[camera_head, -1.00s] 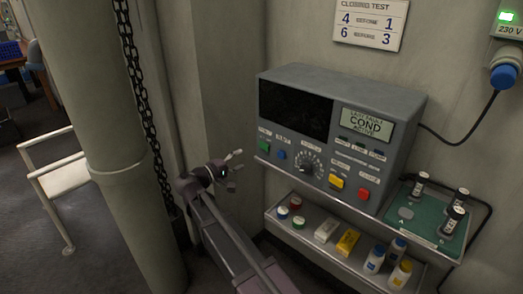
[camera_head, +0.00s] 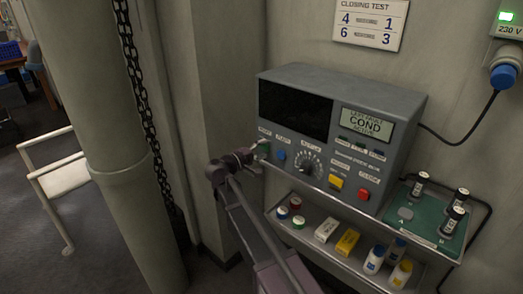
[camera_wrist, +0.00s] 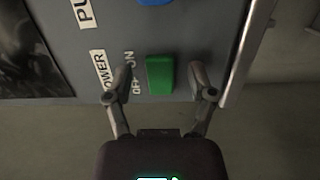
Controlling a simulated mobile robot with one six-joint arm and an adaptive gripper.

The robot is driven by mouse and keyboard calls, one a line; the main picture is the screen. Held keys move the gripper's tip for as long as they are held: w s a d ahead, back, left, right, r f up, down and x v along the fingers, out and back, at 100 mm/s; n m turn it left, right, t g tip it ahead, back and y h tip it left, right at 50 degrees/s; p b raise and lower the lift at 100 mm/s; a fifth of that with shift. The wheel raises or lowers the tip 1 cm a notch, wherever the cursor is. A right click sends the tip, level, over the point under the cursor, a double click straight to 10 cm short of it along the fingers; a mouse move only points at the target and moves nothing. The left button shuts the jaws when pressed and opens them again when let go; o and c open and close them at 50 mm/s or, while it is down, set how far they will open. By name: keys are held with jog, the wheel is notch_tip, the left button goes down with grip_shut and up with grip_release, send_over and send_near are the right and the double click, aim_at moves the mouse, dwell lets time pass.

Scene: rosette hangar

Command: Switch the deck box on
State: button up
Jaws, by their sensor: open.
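The deck box (camera_head: 300,80) is a grey unit on a wall shelf, with a dark screen (camera_head: 295,108) at its upper left and a small display reading COND (camera_head: 366,124). Its green power switch (camera_wrist: 160,75) sits at the lower left of the front panel, beside the labels POWER, ON and OFF. My gripper (camera_wrist: 162,84) is open, with one finger on each side of the green switch in the wrist view. I cannot tell whether the fingers touch it. In the head view my gripper (camera_head: 257,155) is at the panel's left end and partly hides the switch.
A lower shelf (camera_head: 290,238) holds small jars, boxes and bottles. A green board (camera_head: 405,213) with black-and-white cylinders stands at right. A grey pillar (camera_head: 95,130) and hanging chain (camera_head: 140,90) are left of my arm. A blue plug (camera_head: 503,75) hangs at upper right.

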grip_shut()
jog(key=shift+s+d, duration=0.1)
jog(key=shift+d+n+t+y, duration=0.15)
jog(key=shift+n+t+y, duration=0.45)
jog(key=shift+y, duration=0.1)
jog(key=shift+d+n+t+y, duration=0.1)
jog(key=shift+n+t+y, duration=0.95)
jog(key=shift+y, duration=0.35)
grip_release()
